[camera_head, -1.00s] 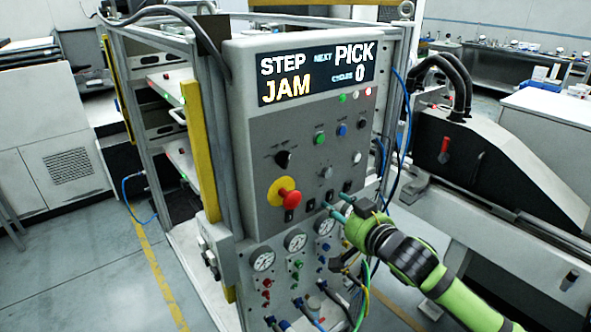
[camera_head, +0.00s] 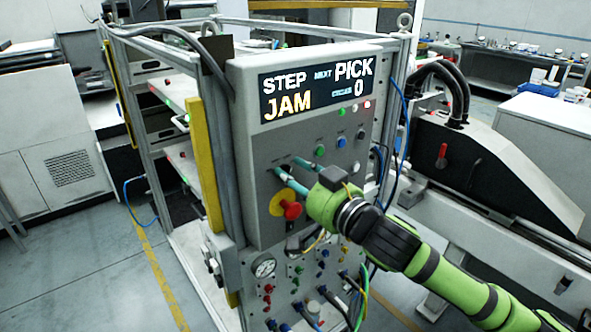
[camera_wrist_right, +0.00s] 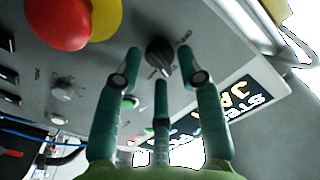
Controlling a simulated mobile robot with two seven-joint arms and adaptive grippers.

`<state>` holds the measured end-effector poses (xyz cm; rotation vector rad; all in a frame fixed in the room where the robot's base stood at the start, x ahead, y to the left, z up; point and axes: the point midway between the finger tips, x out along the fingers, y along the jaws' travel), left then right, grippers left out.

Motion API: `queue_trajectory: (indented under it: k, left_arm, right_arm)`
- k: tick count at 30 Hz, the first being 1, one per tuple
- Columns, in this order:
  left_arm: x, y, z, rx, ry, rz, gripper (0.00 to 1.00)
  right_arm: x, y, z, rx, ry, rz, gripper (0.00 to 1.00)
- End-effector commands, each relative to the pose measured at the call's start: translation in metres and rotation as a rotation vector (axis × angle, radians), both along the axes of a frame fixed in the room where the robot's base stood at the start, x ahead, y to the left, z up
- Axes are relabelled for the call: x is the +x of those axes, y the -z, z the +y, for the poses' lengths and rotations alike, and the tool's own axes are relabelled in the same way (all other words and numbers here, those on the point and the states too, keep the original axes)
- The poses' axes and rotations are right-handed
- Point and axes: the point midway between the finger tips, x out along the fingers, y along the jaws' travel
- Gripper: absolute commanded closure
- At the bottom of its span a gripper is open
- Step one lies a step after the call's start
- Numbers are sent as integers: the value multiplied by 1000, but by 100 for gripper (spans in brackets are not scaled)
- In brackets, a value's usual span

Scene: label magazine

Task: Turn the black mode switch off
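The black mode switch (camera_wrist_right: 159,54) is a round black knob on the grey control panel (camera_head: 262,150). In the right wrist view it lies between the spread fingertips of my right gripper (camera_head: 288,167), with a third finger below it. The gripper is open, and I cannot tell whether any fingertip touches the knob. In the head view the fingers reach the panel at the switch and largely hide it. My left gripper is not in view.
A red mushroom button (camera_head: 292,210) on a yellow base is close below the fingers. A green button (camera_head: 320,150) and a blue one (camera_head: 342,141) sit to the right. The display (camera_head: 318,90) above reads STEP, JAM, NEXT PICK.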

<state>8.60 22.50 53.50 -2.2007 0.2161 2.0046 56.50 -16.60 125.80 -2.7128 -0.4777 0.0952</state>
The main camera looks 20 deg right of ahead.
Motion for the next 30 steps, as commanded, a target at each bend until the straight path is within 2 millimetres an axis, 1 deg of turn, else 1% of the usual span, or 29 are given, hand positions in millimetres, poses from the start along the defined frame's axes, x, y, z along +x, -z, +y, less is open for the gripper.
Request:
queue_trajectory:
  k: [7,8,9,10,11,22,26,30]
  left_arm:
    - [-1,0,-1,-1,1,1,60]
    - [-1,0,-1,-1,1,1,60]
    - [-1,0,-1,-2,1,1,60]
    - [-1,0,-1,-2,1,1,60]
    - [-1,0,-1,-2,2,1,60]
    - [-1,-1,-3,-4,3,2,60]
    - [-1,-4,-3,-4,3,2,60]
    - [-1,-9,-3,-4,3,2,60]
  right_arm:
    - [1,1,1,-1,0,0,61]
    - [1,1,1,0,0,0,69]
    - [1,1,0,0,0,0,85]
    - [1,1,0,0,0,0,97]
    - [1,1,0,0,0,0,100]
    - [1,0,0,-19,0,-7,100]
    - [1,-1,0,-63,1,-23,100]
    - [1,-1,1,-142,0,-50,100]
